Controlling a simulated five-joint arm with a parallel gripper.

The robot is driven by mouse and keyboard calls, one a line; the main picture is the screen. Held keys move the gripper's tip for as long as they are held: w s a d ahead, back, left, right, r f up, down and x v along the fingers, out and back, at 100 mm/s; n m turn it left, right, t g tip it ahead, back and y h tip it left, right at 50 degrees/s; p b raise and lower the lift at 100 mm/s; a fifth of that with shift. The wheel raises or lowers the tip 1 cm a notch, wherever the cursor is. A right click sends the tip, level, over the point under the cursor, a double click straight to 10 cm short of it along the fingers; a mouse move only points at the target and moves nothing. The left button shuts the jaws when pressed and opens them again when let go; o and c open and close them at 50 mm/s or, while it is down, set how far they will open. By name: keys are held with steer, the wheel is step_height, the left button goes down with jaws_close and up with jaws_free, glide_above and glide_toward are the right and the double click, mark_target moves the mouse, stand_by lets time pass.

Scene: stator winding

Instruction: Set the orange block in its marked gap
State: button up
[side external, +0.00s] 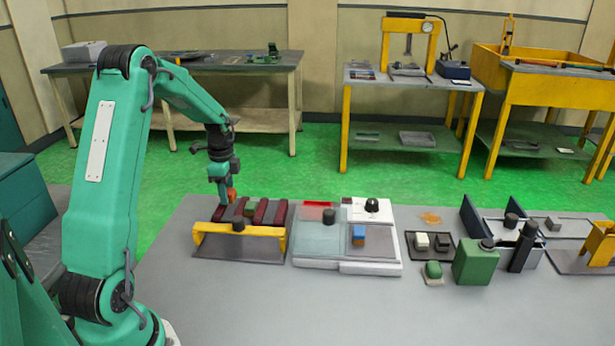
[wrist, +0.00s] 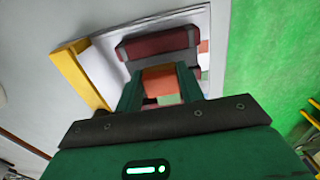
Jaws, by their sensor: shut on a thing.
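The orange block (side external: 232,195) is between the fingers of my gripper (side external: 224,186), at the back left of the slotted fixture (side external: 272,249). In the wrist view the orange block (wrist: 160,80) sits between both fingers of my gripper (wrist: 159,86). The fixture has dark red bars (side external: 277,212) with gaps between them. One dark red bar (wrist: 158,42) lies just beyond the block in the wrist view. I cannot tell which gap is marked, or whether the block touches the fixture; its lower side is hidden.
To the right stand a pale tray unit (side external: 320,262) with a blue block (side external: 359,233), a green canister (side external: 475,262) and a flat orange patch (side external: 431,218).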

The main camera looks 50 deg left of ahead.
steer(key=shift+f, duration=1.35)
stand_by(1.4)
steer(key=o, duration=1.3)
steer(key=shift+r, duration=0.1)
steer(key=shift+r, duration=3.45)
